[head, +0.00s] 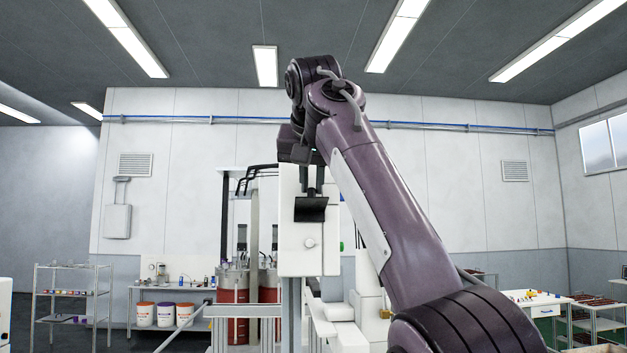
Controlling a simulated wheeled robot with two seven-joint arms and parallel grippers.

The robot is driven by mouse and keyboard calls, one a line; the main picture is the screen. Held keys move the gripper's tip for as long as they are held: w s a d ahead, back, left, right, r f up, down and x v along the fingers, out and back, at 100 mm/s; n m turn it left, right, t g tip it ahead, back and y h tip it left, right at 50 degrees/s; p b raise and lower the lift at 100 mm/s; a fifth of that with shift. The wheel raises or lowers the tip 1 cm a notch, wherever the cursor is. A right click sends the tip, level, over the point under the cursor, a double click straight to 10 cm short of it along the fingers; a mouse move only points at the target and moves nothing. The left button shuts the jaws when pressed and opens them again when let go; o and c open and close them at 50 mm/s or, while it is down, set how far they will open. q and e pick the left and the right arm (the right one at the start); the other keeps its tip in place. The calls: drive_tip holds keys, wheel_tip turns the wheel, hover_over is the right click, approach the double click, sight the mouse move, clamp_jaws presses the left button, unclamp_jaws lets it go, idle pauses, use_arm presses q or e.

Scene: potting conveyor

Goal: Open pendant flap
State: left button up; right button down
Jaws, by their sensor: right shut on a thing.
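The pendant (309,258) is a white upright box in the middle of the head view, with a round pale knob low on its front. The pendant flap (311,211) is a small dark panel on the box's front, above the knob. My right gripper (311,192) reaches down over it from above, its two dark fingers at the flap's upper edge. It is shut on the flap. The fingertips' exact contact is small and hard to make out. How far the flap stands out from the box cannot be told. My left gripper is not in view.
Behind the pendant stand reddish tanks (232,290) with black hoses above. White buckets (146,314) and a wire shelf (72,298) stand at the left. A white-topped table (540,300) stands at the right. My right arm covers much of the middle right.

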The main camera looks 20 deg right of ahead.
drive_tip(key=shift+f, duration=0.1)
drive_tip(key=c, duration=1.4)
unclamp_jaws()
drive_tip(key=shift+w+a, duration=0.1)
drive_tip(key=shift+a, duration=0.1)
drive_tip(key=shift+s+r, duration=0.3)
drive_tip(key=v, duration=0.7)
drive_tip(key=shift+a, duration=0.2)
drive_tip(key=shift+w+d+f, duration=0.1)
